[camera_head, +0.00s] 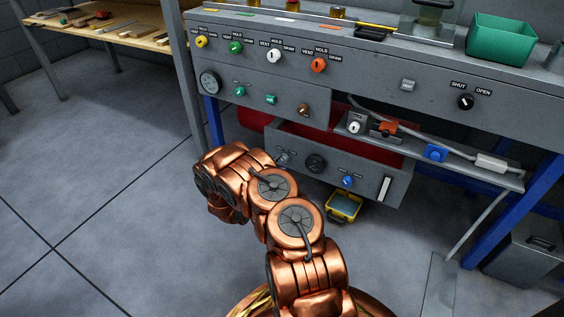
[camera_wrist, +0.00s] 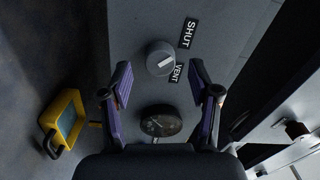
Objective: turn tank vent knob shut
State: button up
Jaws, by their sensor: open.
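Contact does not show. In the head view a small grey knob (camera_head: 282,158) shows beside the dark gauge; my gripper is hidden by my copper arm.
A dark round gauge (camera_wrist: 160,121) sits below the knob in the wrist view. A yellow container (camera_head: 343,206) is on the floor beneath the panel. A blue knob (camera_head: 348,181) is right of the gauge. A shelf (camera_head: 505,180) with hose fittings juts out at right. Floor at left is clear.

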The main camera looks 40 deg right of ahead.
jog(key=v, duration=0.9)
jog(key=shift+a, duration=0.1)
jog(key=s+d+r+m+g+h+p, duration=0.1)
jog(key=s+r+m+g+p, duration=0.15)
jog(key=r, duration=0.45)
jog(key=s+d+r+m+g+p, duration=0.1)
jog(key=r+m+p, duration=0.2)
jog(key=r, duration=0.5)
jog(key=s+a+r+m+g+y+p, duration=0.1)
jog(key=s+r+m+g+p, duration=0.2)
jog(key=s+r+m+p, duration=0.55)
jog(key=s+a+r+m+g+y+p, duration=0.1)
jog(key=s+r+m+g+y+p, duration=0.2)
jog(key=r, duration=1)
jog(key=s+a+r+m+g+p, duration=0.1)
jog(key=s+r+m+g+p, duration=0.2)
jog(key=s+r+m+p, duration=0.55)
jog(key=s+a+r+m+t+y+p, duration=0.1)
jog(key=s+a+r+m+y+p, duration=0.3)
jog(key=a+r+p, duration=0.3)
jog(key=s+a+r+m+t+y+p, duration=0.2)
jog(key=s+a+r+m+y+p, duration=0.2)
jog(key=a+r, duration=0.9)
jog(key=s+a+r+m+t+y+p, duration=0.2)
jog(key=s+a+r+m+y+p, duration=0.2)
jog(key=a+r+p, duration=0.7)
jog(key=m+y+p, duration=0.1)
jog(key=m+y, duration=0.1)
jog(key=m, duration=0.2)
jog(key=shift+a, duration=0.2)
